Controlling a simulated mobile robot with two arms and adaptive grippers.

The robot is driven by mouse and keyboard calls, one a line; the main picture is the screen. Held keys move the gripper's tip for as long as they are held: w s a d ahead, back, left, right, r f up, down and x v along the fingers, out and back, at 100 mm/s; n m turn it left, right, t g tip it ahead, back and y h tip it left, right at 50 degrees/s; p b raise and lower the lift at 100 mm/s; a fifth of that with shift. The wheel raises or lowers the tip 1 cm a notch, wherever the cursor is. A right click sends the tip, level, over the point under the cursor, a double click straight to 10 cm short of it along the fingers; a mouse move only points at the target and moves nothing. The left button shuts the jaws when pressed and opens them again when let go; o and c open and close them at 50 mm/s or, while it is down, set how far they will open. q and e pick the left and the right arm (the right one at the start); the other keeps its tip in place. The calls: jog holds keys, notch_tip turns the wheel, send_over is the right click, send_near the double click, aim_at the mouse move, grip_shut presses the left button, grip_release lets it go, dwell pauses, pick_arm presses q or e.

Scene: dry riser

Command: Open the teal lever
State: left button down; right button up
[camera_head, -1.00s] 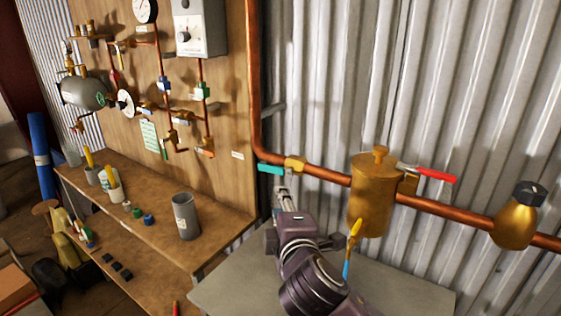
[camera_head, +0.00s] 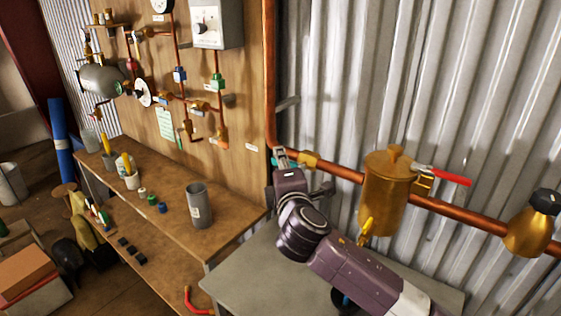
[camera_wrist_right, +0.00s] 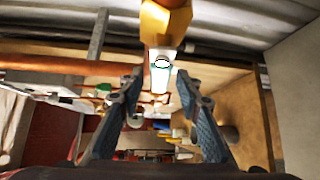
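The teal lever (camera_head: 281,154) belongs to a brass valve (camera_head: 310,160) on the copper pipe beside the board's edge; my gripper hides most of it in the head view. My right gripper (camera_head: 288,160) is at the lever. In the right wrist view its two fingers (camera_wrist_right: 159,78) are spread apart. The brass valve body (camera_wrist_right: 165,22) shows above and between them, with a pale, brightly lit piece (camera_wrist_right: 162,68), probably the lever, below it in the gap. I cannot tell whether a finger touches it. My left gripper is not in view.
A brass canister (camera_head: 386,195) and a red lever (camera_head: 452,179) are on the pipe to the right. A grey table (camera_head: 240,285) is below my arm. A wooden bench with a grey cup (camera_head: 199,205) stands left. Corrugated metal wall (camera_head: 400,80) is close behind the pipe.

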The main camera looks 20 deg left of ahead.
jog(key=shift+w, duration=0.1)
jog(key=shift+c, duration=0.4)
grip_shut()
